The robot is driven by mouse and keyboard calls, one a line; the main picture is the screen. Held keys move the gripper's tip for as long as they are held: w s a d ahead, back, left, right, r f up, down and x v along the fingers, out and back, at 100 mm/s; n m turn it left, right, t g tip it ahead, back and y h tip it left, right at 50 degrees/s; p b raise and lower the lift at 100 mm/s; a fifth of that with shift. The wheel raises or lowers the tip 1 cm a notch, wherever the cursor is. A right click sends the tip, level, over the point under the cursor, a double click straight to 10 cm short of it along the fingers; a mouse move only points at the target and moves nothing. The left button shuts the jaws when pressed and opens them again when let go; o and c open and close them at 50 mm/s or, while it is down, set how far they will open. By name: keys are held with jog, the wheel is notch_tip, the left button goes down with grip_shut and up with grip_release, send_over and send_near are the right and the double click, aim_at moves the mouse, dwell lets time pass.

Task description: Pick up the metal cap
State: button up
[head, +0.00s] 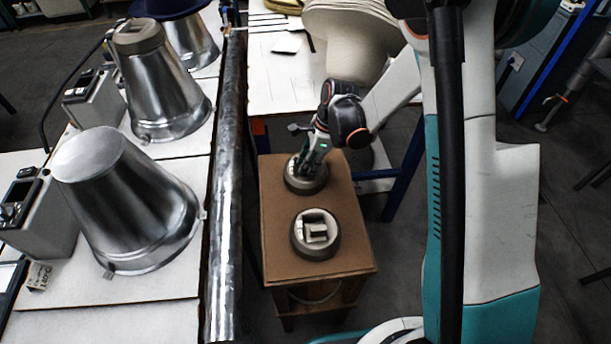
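Two round metal caps with dark rims and pale recessed tops sit on a small brown wooden stand. The nearer metal cap (316,234) is fully in view, with a raised grip bar across its recess. The farther metal cap (306,183) is partly hidden by my gripper (305,171). My gripper points down at the top of this farther cap, with its fingertips at or in the recess. I cannot tell whether the fingers are closed on its bar. A similar cap (138,37) sits on top of a shiny metal cone on the left bench.
The brown stand (345,262) has bare top around the caps. A thick metal pipe (226,200) runs along its left side. Metal cones (125,200) and control boxes (95,97) stand on the left bench. A white table (275,85) with pale hats (350,45) is behind.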

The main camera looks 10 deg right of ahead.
jog(key=shift+a+f, duration=0.1)
jog(key=shift+f, duration=0.45)
jog(key=shift+r, duration=0.1)
grip_shut()
jog(key=shift+r, duration=0.1)
